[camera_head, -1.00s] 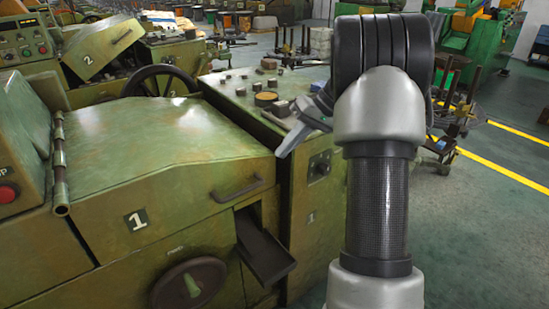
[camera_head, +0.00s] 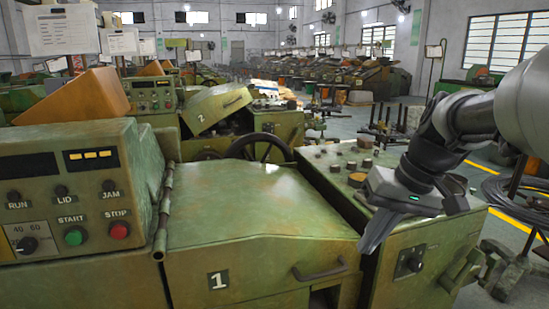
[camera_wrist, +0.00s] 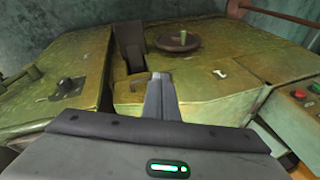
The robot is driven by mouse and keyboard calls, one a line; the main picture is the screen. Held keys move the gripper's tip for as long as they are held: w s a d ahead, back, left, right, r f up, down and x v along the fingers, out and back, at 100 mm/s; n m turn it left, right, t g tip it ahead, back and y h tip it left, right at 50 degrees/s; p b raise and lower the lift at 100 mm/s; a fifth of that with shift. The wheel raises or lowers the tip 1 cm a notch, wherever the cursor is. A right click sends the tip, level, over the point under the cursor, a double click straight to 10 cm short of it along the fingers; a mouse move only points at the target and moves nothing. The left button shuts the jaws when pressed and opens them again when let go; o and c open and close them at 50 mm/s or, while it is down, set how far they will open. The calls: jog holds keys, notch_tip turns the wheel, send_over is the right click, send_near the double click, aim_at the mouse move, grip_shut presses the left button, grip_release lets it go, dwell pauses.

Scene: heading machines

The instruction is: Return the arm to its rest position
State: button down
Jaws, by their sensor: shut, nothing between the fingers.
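My gripper (camera_head: 372,238) hangs at the right of the head view with its fingers pointing down and left. It is over the right part of green machine 1 (camera_head: 240,205), near the lid handle. In the wrist view my gripper (camera_wrist: 160,80) has its fingers together, with nothing between them. The green machine front (camera_wrist: 190,95) lies beyond the fingertips. My forearm enters from the right edge of the head view.
A control panel with a red stop button (camera_head: 119,230) stands at the left. A handwheel (camera_head: 262,148) and machine 2 (camera_head: 215,108) are behind. The lid handle (camera_head: 320,270) sticks out in front. Wire coils (camera_head: 520,200) lie at the right. The wrist view shows another handwheel (camera_wrist: 178,41) and a dark chute (camera_wrist: 130,45).

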jog(key=s+a+f+t+h, duration=0.2)
jog(key=s, duration=0.5)
jog(key=s+a+f+t+h, duration=0.1)
jog(key=s+a, duration=0.1)
jog(key=s, duration=0.5)
notch_tip(320, 180, up, 20)
jog(key=p, duration=2)
jog(key=shift+a+r, duration=0.2)
jog(key=shift+r, duration=0.05)
